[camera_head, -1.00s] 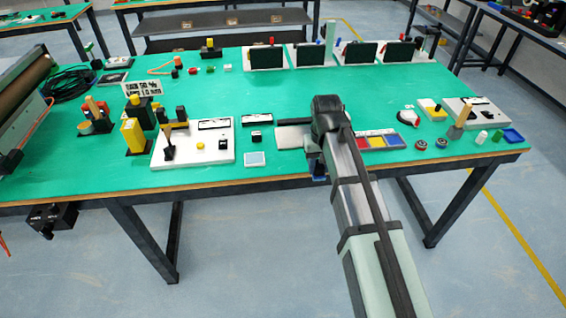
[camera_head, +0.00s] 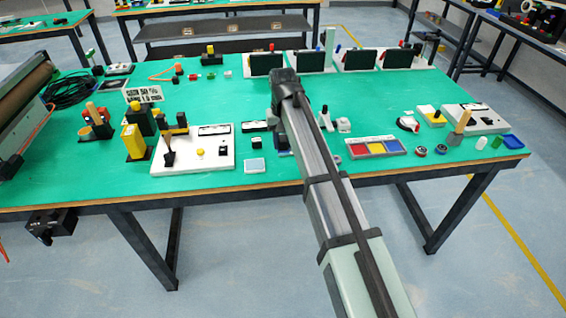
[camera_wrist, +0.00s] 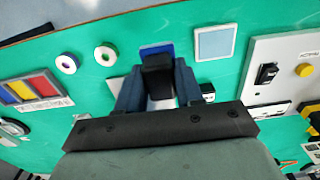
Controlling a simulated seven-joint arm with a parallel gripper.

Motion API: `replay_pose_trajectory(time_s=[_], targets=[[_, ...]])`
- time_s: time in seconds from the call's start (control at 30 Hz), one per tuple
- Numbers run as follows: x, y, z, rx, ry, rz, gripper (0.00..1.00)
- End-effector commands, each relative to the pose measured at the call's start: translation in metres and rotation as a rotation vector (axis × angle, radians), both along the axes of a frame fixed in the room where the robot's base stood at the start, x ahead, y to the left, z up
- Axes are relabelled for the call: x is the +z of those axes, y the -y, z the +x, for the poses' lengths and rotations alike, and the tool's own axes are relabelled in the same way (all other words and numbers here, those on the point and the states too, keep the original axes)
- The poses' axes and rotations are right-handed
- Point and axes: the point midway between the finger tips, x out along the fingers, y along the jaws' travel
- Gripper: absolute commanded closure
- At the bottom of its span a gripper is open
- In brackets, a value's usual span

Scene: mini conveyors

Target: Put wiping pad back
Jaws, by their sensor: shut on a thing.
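My gripper (camera_wrist: 158,88) is shut on a black block with a blue base, which appears to be the wiping pad (camera_wrist: 158,72). In the head view my gripper (camera_head: 282,142) is mostly hidden behind my own arm, above the front middle of the green table. A flat light-blue square with a white rim (camera_head: 255,165) lies to its left, near the table's front edge. That square also shows in the wrist view (camera_wrist: 214,42), just right of the held pad and apart from it. A pale surface shows between the fingers; whether the pad touches anything below is hidden.
A white board (camera_head: 215,160) with a lever and buttons stands left of the square. A tray with red, yellow and blue sections (camera_head: 375,147) and two small round rings (camera_head: 421,151) lie to the right. A small white object (camera_head: 343,124) stands behind the tray.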

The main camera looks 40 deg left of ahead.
Motion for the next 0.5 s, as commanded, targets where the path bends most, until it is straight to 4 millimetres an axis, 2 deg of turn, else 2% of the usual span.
replay_pose_trajectory(time_s=[0.2,0.5], targets=[[-0.036,0.001,0.0,0.0,0.0,0.0,0.93],[-0.061,0.0,0.0,0.0,0.0,0.001,0.93]])
